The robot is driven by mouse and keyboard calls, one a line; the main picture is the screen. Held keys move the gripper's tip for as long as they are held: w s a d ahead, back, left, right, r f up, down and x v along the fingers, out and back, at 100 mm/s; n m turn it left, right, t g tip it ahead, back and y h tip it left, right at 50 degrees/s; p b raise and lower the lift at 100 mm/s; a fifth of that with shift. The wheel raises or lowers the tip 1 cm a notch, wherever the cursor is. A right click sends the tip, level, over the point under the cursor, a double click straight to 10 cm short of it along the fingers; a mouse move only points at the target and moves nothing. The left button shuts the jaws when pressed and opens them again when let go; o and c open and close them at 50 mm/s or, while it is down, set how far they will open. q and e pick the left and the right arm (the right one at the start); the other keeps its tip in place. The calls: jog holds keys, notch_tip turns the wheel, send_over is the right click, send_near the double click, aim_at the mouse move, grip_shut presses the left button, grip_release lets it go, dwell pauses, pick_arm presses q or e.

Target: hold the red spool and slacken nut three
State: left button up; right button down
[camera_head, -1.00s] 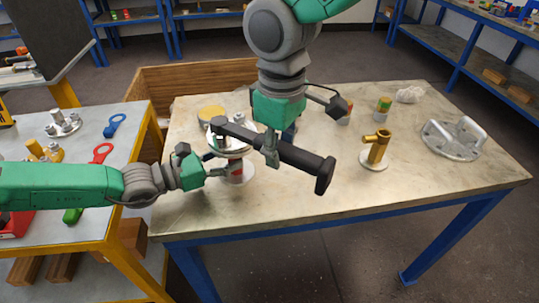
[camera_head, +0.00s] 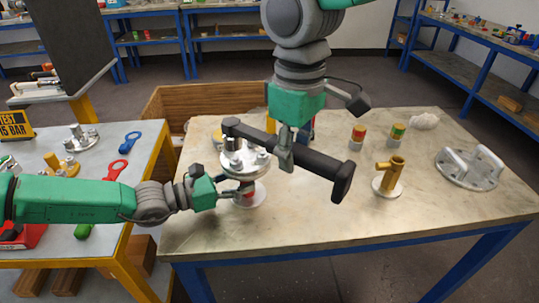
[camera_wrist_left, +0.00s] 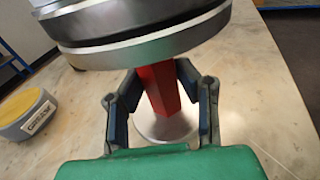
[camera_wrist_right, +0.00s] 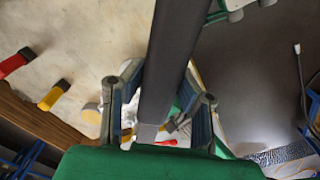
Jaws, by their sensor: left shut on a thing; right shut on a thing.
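The red spool has silvery round flanges and stands upright on the table; its top flange (camera_head: 246,163) carries several nuts. Its red neck (camera_wrist_left: 163,88) shows in the left wrist view. My left gripper (camera_wrist_left: 163,100) is shut around that neck from the side, below the upper flange. My right gripper (camera_head: 286,155) is shut on a long black wrench (camera_head: 318,172), which also fills the middle of the right wrist view (camera_wrist_right: 178,50). The wrench's head end (camera_head: 232,127) is over the spool's top flange. I cannot tell which nut it is on, or whether it is seated.
A brass fitting (camera_head: 391,172) and a flanged part with two handles (camera_head: 470,168) stand on the table's right side (camera_head: 330,230). Two small cylinders stand behind. A side table with red (camera_head: 116,169) and blue (camera_head: 131,140) tools is at left. A wooden crate (camera_head: 205,100) is behind.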

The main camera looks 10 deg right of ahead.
dwell(0.4)
pick_arm(q)
jog(key=o, duration=1.1)
jog(key=v, duration=1.1)
jog(key=shift+a, duration=0.35)
jog(key=shift+s+a, duration=0.1)
jog(key=shift+a, duration=0.1)
jog(key=shift+f, duration=0.1)
